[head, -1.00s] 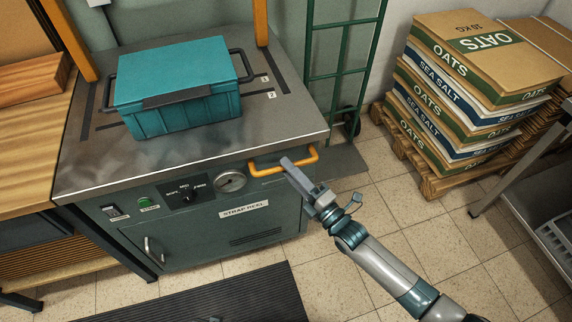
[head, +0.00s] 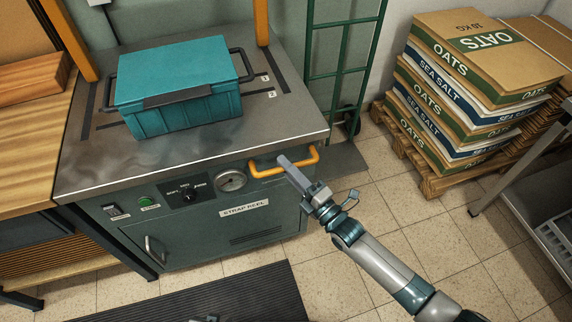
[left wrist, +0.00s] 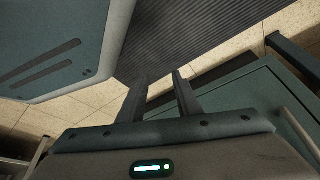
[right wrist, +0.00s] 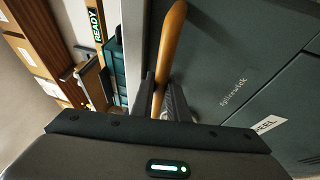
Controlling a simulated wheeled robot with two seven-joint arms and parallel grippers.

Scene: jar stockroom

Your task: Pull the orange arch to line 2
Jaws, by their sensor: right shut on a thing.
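The orange arch shows in the head view as a left post (head: 78,40) and a right post (head: 261,22); its top is out of view. Marks 1 (head: 265,78) and 2 (head: 272,94) lie on the steel top, in front of the right post's foot. An orange handle (head: 267,172) sticks out from the machine's front edge. My right gripper (head: 281,160) is shut on this handle; the right wrist view shows the bar (right wrist: 171,45) between its fingers. My left gripper (left wrist: 160,75) is open and empty, low above the dark mat.
A teal crate (head: 180,85) stands on the steel top (head: 190,150) between the posts. A strap reel cabinet (head: 200,240) is below. A green hand truck (head: 340,60) stands behind, a pallet of sacks (head: 470,90) at right.

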